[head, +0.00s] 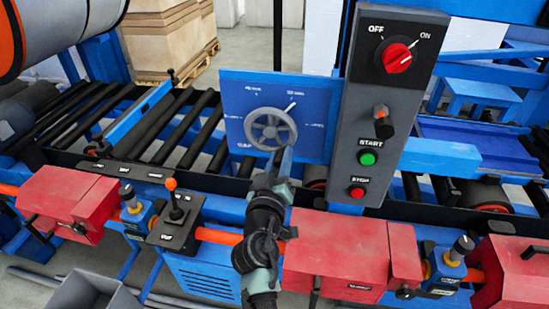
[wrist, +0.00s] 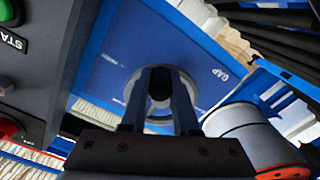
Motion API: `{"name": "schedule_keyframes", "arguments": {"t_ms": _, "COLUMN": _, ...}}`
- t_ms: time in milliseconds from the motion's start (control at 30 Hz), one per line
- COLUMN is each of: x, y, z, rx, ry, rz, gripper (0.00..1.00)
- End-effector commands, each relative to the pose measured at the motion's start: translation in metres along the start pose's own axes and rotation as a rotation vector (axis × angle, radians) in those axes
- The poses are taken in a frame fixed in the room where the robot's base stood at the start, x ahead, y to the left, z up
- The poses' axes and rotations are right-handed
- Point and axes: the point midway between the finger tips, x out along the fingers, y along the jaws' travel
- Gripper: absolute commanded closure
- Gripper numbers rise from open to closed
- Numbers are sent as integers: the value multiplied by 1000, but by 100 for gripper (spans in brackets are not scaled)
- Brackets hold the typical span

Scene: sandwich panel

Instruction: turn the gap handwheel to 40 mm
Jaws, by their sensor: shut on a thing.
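The gap handwheel (head: 262,121) is a grey spoked wheel on a blue panel (head: 235,85). A small white pointer at its upper right points up and right. Several scale labels surround the wheel, too small to read surely. My gripper (head: 281,152) reaches up from below to the wheel's lower right and is shut on it. In the wrist view my two dark fingers (wrist: 160,85) stand in front of the wheel (wrist: 188,88) and hide much of it. The panel's "GAP" lettering (wrist: 220,74) shows beside it.
A grey control box (head: 368,115) stands close right of the panel, with a red OFF/ON selector (head: 397,57), a green START button (head: 368,158) and a red STOP button (head: 357,192). Black rollers (head: 165,130) lie left. Red housings (head: 335,250) and an orange-knobbed lever (head: 172,195) stand in front.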

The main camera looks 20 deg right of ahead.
Motion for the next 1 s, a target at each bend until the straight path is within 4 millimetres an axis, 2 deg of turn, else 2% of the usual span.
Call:
{"name": "schedule_keyframes", "arguments": {"t_ms": 500, "x": 0, "y": 27, "z": -13, "rx": -493, "ry": -4, "rz": 5, "gripper": 100}}
{"name": "schedule_keyframes", "arguments": {"t_ms": 1000, "x": 1, "y": 41, "z": -31, "rx": -938, "ry": -3, "rz": 6, "gripper": 100}}
